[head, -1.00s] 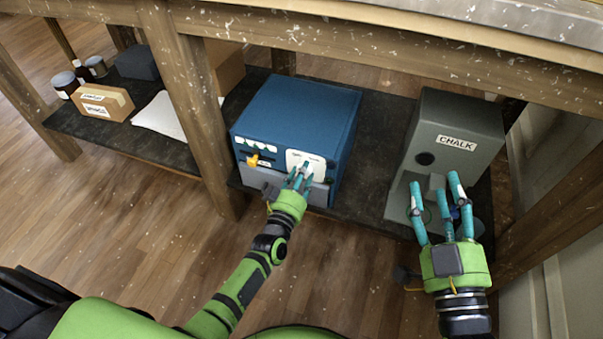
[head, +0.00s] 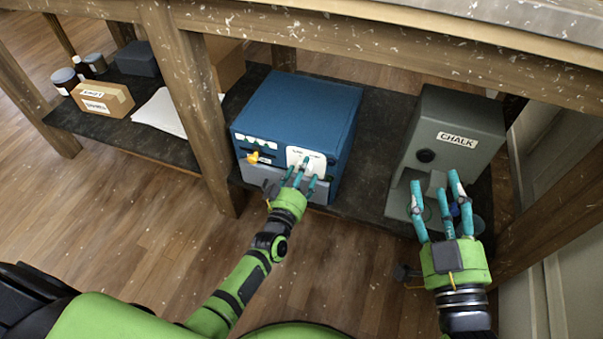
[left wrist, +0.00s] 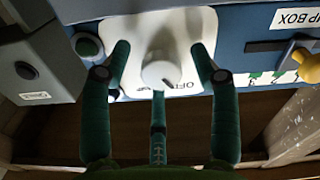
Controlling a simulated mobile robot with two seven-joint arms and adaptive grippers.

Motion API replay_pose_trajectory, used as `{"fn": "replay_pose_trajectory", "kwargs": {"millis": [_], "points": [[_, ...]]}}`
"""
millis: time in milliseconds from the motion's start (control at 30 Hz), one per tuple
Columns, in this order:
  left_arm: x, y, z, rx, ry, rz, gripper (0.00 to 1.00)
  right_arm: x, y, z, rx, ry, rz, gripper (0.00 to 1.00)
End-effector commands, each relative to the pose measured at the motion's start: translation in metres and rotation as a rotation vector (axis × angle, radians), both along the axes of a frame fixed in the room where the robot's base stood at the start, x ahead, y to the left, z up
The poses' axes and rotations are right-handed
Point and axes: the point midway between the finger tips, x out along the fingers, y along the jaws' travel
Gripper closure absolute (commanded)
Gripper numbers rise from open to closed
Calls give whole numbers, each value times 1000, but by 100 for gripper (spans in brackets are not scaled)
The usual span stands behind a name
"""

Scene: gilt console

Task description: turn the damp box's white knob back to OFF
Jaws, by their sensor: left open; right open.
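The damp box (head: 295,115) is a blue cabinet on the dark lower shelf, with a white plate (head: 320,157) on its front. In the left wrist view the round white knob (left wrist: 161,72) sits on that plate (left wrist: 140,38), with lettering, partly readable as OFF, near it. My left gripper (head: 299,172) is in front of the plate, open. In the left wrist view its teal fingers (left wrist: 160,75) stand on both sides of the knob, with a third finger below it; contact cannot be told. My right gripper (head: 440,195) is open and empty in front of the grey CHALK box (head: 455,120).
A yellow knob (head: 254,157) is on the damp box's front, left of the plate; it also shows in the left wrist view (left wrist: 306,62). Wooden posts (head: 190,105) flank the shelf. A cardboard box (head: 102,98) and jars (head: 64,80) stand at left.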

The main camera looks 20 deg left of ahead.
Motion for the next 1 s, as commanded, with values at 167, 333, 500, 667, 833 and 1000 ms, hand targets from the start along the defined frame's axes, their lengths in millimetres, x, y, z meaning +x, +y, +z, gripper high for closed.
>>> {"fn": "replay_pose_trajectory", "kwargs": {"millis": [167, 333, 500, 667, 833, 1000], "points": [[-10, 0, 0, 0, -1, 0, 39, 0, 0, -1, 1, 2, 0, 50], [-41, 1, -1, 0, 2, 0, 39, 0, 0, 0, 1, 1, 0, 50], [-79, 3, 0, 0, 2, 0, 39, 0, 0, 0, 1, 1, 0, 50], [-105, 4, 0, 0, 2, 0, 39, 0, 0, 0, 0, 1, 0, 50], [-119, 4, 0, 0, 2, -1, 39, 0, 0, 0, 0, 0, 0, 50], [-121, 4, 1, 0, 1, 0, 39, 0, 0, 0, 0, 0, 0, 50]]}}
